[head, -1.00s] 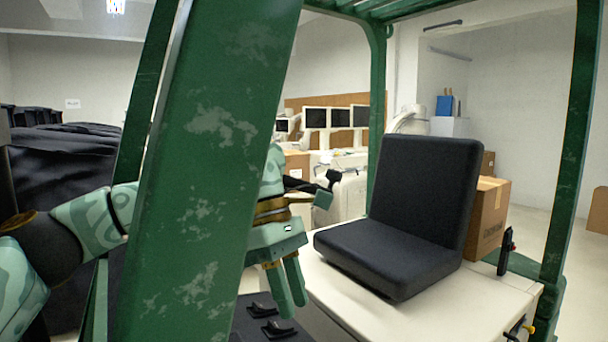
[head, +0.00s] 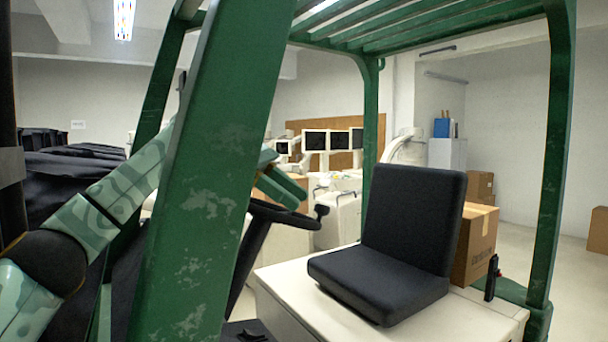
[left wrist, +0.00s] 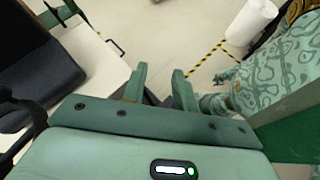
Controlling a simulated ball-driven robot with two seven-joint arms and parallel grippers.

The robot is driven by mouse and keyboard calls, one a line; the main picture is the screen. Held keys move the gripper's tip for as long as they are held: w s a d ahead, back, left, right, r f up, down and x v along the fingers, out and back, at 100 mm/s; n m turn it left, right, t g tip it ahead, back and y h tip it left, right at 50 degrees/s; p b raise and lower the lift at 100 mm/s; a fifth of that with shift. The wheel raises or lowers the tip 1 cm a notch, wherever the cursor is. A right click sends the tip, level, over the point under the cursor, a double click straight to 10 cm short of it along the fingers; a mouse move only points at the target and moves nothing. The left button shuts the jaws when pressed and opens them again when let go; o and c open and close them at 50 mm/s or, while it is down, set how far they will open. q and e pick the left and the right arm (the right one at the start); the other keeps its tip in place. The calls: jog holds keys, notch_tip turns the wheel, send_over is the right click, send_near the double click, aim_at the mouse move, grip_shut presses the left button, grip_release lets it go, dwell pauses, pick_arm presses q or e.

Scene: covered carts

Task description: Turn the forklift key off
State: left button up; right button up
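The forklift shows in the head view as a green frame (head: 215,180) with a black seat (head: 415,220) on a cream body and a black steering wheel (head: 275,213). I cannot make out the key in either view. My left gripper (head: 284,188) is raised near the steering wheel, partly hidden behind the front green post. In the left wrist view, its two fingers (left wrist: 159,72) stand apart with nothing between them, so it is open and empty. My right gripper is not in view.
The thick front post crosses in front of my left arm. A cardboard box (head: 474,245) stands behind the seat, and a black lever (head: 492,277) stands beside it. Black covered carts (head: 65,175) are at the left. Open floor shows at the right.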

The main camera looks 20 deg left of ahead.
pick_arm(q)
jog(key=shift+a+r+t+h, duration=0.1)
jog(key=shift+r+t+h, duration=0.4)
jog(key=shift+r, duration=0.6)
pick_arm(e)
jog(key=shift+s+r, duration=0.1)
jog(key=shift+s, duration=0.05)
